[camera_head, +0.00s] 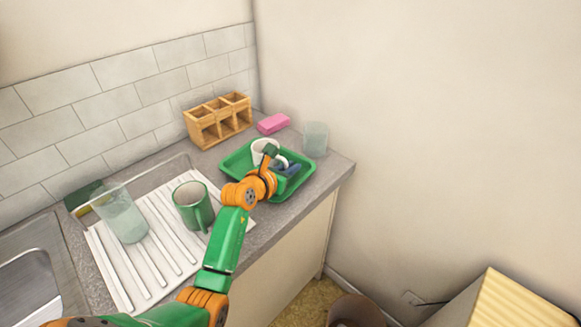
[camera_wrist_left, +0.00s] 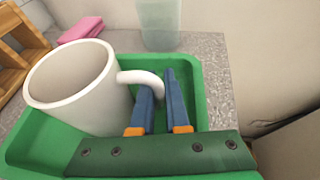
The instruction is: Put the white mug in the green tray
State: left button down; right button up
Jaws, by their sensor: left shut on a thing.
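The white mug (camera_head: 262,147) is at the green tray (camera_head: 236,163) on the counter. In the left wrist view the mug (camera_wrist_left: 75,85) looks upright, slightly tilted, over the tray floor, its handle (camera_wrist_left: 142,79) pointing right. I cannot tell whether its base touches the tray (camera_wrist_left: 215,80). My left gripper (camera_head: 287,168) reaches over the tray from the front. Its two blue fingers (camera_wrist_left: 158,100) are shut on the mug's handle. My right gripper is in neither view.
A wooden compartment box (camera_head: 218,120), a pink block (camera_head: 273,123) and a clear glass (camera_head: 315,139) stand behind the tray. A green mug (camera_head: 193,206) and a tilted clear glass (camera_head: 121,214) are on the white drying rack (camera_head: 160,262). The wall is close on the right.

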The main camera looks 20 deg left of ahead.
pick_arm(q)
jog(key=c, duration=0.9)
grip_release()
jog(key=p+v, duration=0.1)
jog(key=v, duration=1.1)
jog(key=shift+r, duration=0.15)
